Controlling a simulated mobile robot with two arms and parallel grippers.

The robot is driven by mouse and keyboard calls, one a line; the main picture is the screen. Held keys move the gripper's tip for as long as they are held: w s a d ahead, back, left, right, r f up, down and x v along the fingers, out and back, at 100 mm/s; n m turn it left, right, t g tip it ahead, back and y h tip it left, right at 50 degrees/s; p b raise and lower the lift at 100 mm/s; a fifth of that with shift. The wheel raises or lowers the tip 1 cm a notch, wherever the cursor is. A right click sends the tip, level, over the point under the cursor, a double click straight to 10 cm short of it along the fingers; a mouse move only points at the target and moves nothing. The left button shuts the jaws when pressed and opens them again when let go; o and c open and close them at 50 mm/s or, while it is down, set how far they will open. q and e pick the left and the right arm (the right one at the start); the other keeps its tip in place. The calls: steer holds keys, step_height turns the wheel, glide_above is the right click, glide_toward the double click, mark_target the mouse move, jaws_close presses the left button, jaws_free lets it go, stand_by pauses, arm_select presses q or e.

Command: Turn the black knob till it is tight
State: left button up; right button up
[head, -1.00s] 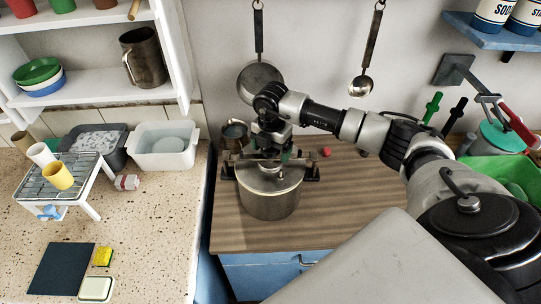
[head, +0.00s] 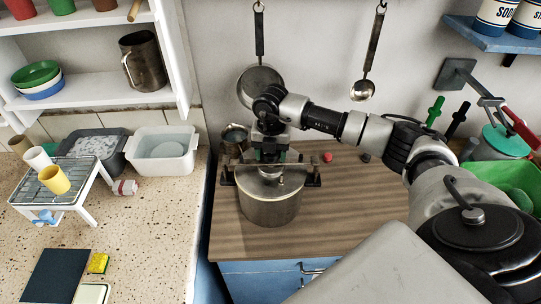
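A round metal pot (head: 270,208) with a flat metal lid stands on the wooden counter. A dark crossbar with upright end pieces (head: 313,176) spans above the lid. I cannot tell for sure whether this bar belongs to the pot or to my gripper. My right gripper (head: 269,158) points down over the middle of the lid, in line with a small metal piece at its centre. The black knob cannot be made out; my gripper and wrist cover that spot. Whether the fingers are closed on it is not visible. My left gripper is not in view.
A dark pan (head: 260,86) and a ladle (head: 362,89) hang on the wall behind. A red ball (head: 328,158) and a dark ball (head: 365,158) lie right of the pot. The wooden counter (head: 235,238) is bare in front. A wire rack (head: 68,180) stands left.

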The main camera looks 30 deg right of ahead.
steer(key=m+p, duration=0.1)
steer(key=m, duration=0.1)
steer(key=shift+d+r+m, duration=0.1)
steer(key=shift+r+m, duration=0.05)
steer(key=shift+m, duration=0.15)
steer(key=m, duration=0.2)
steer(key=shift+m, duration=0.3)
steer(key=o, duration=0.7)
steer(key=shift+s+d, duration=0.1)
steer(key=shift+d, duration=0.05)
steer(key=shift+o, duration=0.2)
